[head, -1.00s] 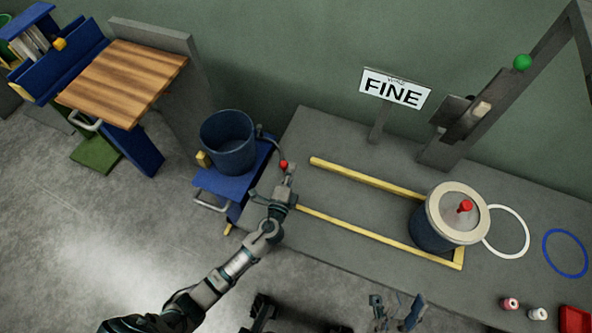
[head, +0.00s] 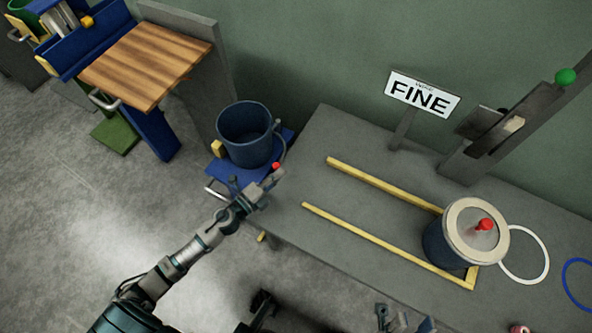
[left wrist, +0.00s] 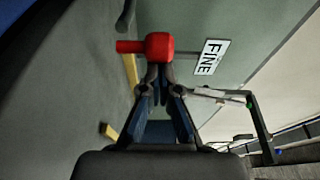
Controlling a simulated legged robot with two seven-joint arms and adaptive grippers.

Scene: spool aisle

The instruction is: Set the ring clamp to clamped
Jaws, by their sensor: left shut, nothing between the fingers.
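A blue open drum (head: 245,140) stands on a blue stand left of the grey bench. A curved dark lever (head: 284,147), seemingly the ring clamp's, runs from the drum's rim down its right side and ends in a red knob (head: 276,166). My left gripper (head: 271,177) is shut and empty, its tips at the knob. In the left wrist view the red knob (left wrist: 158,46) sits right at the closed fingertips (left wrist: 160,72), touching or nearly so. The clamp band is not clear. My right gripper (head: 404,318) is at the bottom edge, partly cut off, fingers apart.
The grey bench (head: 340,225) carries yellow rails (head: 380,185) and a second, lidded drum (head: 447,243) with a red knob. A FINE sign (head: 421,96) stands behind. A wooden-topped stand (head: 147,65) is at upper left. The floor at left is clear.

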